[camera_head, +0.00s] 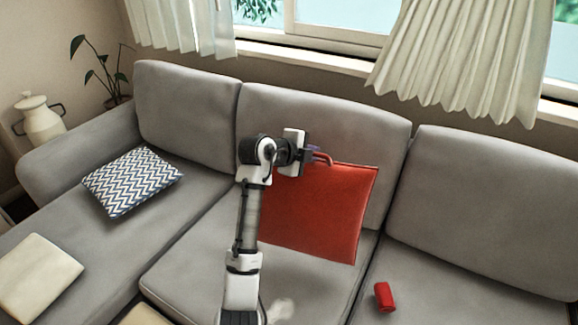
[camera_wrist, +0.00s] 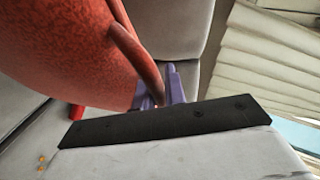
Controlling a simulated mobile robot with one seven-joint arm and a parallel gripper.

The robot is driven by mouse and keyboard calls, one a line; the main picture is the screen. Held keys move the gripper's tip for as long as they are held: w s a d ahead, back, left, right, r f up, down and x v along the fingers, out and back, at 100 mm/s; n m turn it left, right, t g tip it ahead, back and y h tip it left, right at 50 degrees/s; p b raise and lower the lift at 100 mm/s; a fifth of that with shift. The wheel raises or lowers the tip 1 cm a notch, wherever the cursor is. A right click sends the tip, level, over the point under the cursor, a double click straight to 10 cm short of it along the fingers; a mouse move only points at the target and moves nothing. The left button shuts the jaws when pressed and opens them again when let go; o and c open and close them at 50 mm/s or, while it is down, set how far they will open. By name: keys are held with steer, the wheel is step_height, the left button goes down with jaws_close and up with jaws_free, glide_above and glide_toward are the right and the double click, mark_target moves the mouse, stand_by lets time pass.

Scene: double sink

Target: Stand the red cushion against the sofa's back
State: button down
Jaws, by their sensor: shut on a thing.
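The red cushion (camera_head: 335,205) is upright on the middle seat of the grey sofa (camera_head: 200,235), in front of the middle back cushion (camera_head: 350,120). Whether it touches the back cannot be told. My gripper (camera_head: 318,156) is at its upper edge, shut on the red cushion. My arm hides the cushion's left side. In the wrist view the cushion (camera_wrist: 75,50) fills the upper left, and its edge runs down to my purple fingertips (camera_wrist: 170,88).
A patterned cushion (camera_head: 132,182) and a cream cushion (camera_head: 38,278) lie on the left part of the sofa. A small red object (camera_head: 384,296) lies on the right seat. Curtains (camera_head: 465,60) hang behind the sofa. The right seat is otherwise mostly clear.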

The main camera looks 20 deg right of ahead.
steer(key=d+r+m, duration=0.1)
steer(key=d+r+m+g+h, duration=0.1)
steer(key=shift+s+d+g+h, duration=0.3)
steer(key=shift+s+d, duration=0.05)
steer(key=shift+s, duration=0.05)
steer(key=shift+d, duration=0.3)
steer(key=w+d+f+b, duration=0.5)
steer(key=f, duration=0.4)
steer(key=shift+w+d+f+b, duration=0.15)
steer(key=shift+w+d+b, duration=0.1)
steer(key=shift+b, duration=0.15)
steer(key=c, duration=1.4)
jaws_free()
steer(key=shift+o, duration=0.2)
steer(key=shift+a, duration=0.15)
